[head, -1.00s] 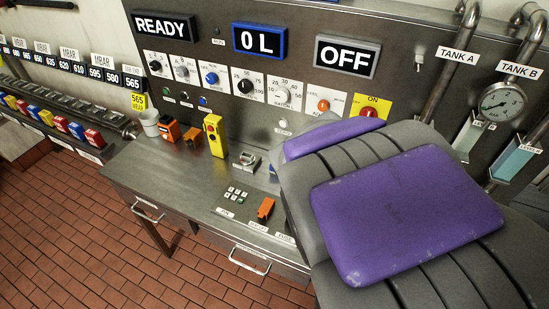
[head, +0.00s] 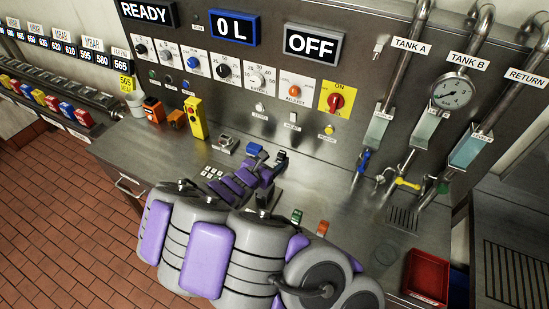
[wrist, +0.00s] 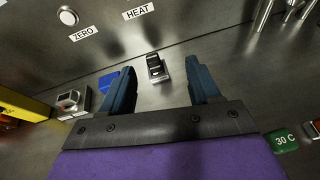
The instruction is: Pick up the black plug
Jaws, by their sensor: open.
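A small black plug (wrist: 155,64) with a silver metal body shows in the wrist view, on the steel worktop near the back panel. It appears between the tips of my gripper (wrist: 157,78), whose two blue-grey fingers stand apart on either side of it. I see no contact, and its height below the fingers is hard to judge. In the head view the black plug (head: 281,157) is a small dark shape just beyond my gripper (head: 268,168), partly hidden by my purple and grey arm.
A blue block (wrist: 108,82) lies left of the plug, by the left finger. A green block (wrist: 281,140) is at right. A red tray (head: 426,275) sits at the worktop's right end. The panel rises behind.

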